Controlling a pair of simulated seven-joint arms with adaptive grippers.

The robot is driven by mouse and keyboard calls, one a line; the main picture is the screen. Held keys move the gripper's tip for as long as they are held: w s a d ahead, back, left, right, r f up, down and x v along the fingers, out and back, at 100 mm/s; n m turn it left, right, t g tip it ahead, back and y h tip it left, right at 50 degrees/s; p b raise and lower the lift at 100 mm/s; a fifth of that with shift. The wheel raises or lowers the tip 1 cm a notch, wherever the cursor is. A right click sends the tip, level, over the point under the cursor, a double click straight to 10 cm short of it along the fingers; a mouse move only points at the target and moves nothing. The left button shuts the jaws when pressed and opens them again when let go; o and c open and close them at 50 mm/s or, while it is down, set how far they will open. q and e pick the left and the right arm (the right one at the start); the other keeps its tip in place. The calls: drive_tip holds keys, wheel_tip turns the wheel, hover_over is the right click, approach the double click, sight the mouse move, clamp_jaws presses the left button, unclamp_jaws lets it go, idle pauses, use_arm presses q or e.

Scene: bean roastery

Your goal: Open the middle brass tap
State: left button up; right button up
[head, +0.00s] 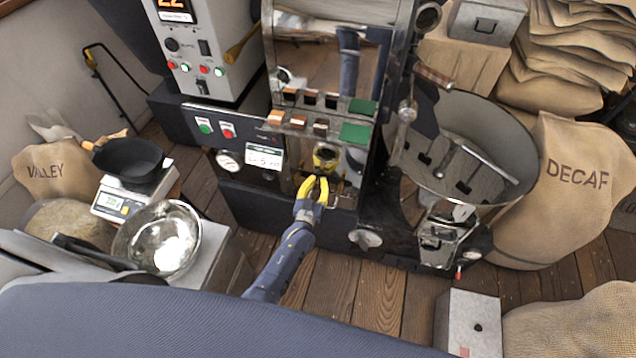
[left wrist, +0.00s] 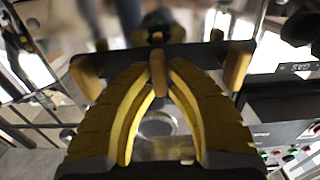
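The dark tap bar shows across the left wrist view (left wrist: 200,54), with brass handles at its left (left wrist: 86,76), middle and right (left wrist: 237,66). The middle brass tap (left wrist: 157,72) hangs straight down between the tips of my left gripper (left wrist: 160,80). Its yellow fingers lean in and appear to touch the tap on both sides. In the head view my left gripper (head: 313,188) is at the low front of the steel machine and hides most of the taps. My right gripper is not in view.
The control panel (head: 245,140) with buttons and a gauge is left of the gripper. A large round steel drum (head: 500,150) stands to the right. A scale (head: 120,203) and a steel bowl (head: 165,240) sit at the left.

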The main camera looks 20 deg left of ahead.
use_arm(q)
drive_tip(key=o, duration=0.4)
drive_tip(key=s, duration=1.2)
drive_tip(key=shift+d, duration=0.1)
